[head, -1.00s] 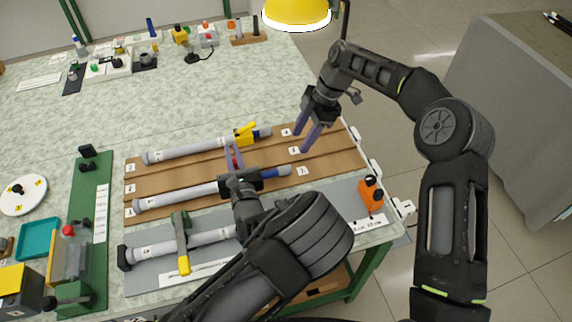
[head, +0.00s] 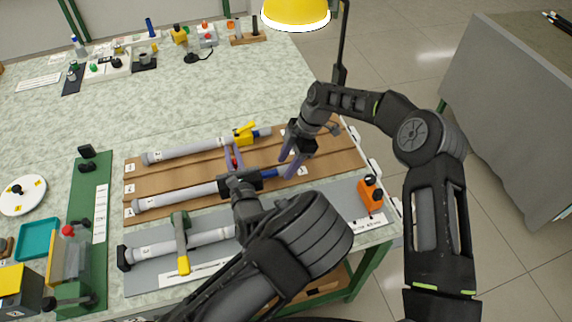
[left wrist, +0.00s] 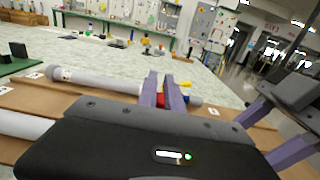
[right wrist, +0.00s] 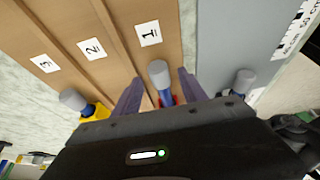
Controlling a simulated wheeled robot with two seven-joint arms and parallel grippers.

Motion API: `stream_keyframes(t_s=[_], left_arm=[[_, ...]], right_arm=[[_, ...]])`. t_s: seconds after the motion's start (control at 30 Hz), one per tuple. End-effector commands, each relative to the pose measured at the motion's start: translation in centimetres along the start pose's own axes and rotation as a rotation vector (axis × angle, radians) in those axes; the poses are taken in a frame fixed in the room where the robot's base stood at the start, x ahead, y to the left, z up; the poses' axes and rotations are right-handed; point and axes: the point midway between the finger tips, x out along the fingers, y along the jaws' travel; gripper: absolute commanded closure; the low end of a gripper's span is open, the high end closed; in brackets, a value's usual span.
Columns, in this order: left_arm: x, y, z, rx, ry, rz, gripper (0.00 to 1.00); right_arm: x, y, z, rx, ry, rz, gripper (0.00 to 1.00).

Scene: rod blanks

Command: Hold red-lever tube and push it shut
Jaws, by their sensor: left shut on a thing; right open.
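The red-lever tube (head: 175,197) lies in the front groove of the wooden board, grey body to the left and blue section to the right. My left gripper (head: 233,156) is shut on it near the red lever (head: 236,164), which shows between the fingers in the left wrist view (left wrist: 160,99). My right gripper (head: 288,164) is open near the tube's right end. In the right wrist view, the tube's grey end cap (right wrist: 158,72) and blue section (right wrist: 166,98) lie between its fingers, apparently untouched. My left arm hides part of the scene in front.
The yellow-lever tube (head: 185,150) lies in the back groove. Another tube (head: 150,252) lies on the grey plate (head: 135,284) in front, under a green and yellow clamp (head: 181,240). An orange block (head: 371,196) stands at that plate's right.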

Motion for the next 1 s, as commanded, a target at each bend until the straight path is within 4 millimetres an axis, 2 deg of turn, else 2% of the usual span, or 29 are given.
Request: stream_keyframes(t_s=[0.13, 0.4, 1.0], left_arm=[[0.01, 0.01, 0.02, 0.000, 0.000, 0.000, 1.00], [0.01, 0.01, 0.01, 0.000, 0.000, 0.000, 1.00], [0.00, 0.01, 0.01, 0.000, 0.000, 0.000, 1.00]], right_arm=[[0.95, -0.02, 0.01, 0.000, 0.000, -0.001, 0.50], [1.03, 0.00, 0.02, 0.000, -0.001, 0.000, 0.50], [0.98, 0.01, 0.02, 0.000, 0.000, 0.001, 0.99]])
